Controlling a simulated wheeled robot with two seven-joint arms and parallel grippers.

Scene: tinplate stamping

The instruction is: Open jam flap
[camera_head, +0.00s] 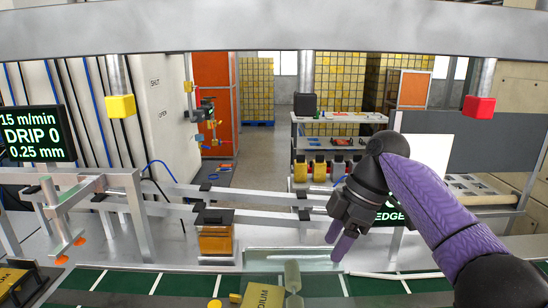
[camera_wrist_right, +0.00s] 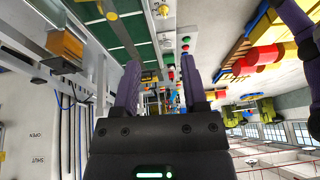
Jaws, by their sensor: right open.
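A clear, glassy panel (camera_head: 262,262), which may be the jam flap, lies along the back edge of the green conveyor, low in the middle of the head view. It looks lowered, but I cannot tell its hinge or handle. My right gripper (camera_head: 338,246) reaches in from the right, fingers down, just right of and above the panel's right end. It appears apart from the panel. In the right wrist view the two purple fingers of this gripper (camera_wrist_right: 157,65) are spread with nothing between them. My left gripper is not in view.
A yellow block (camera_head: 216,240) under a black cap stands left of the panel. Metal rails (camera_head: 260,193) run behind it. The green conveyor (camera_head: 135,283) crosses the front, with a yellow tin (camera_head: 262,297) on it. A grey beam (camera_head: 270,30) spans overhead.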

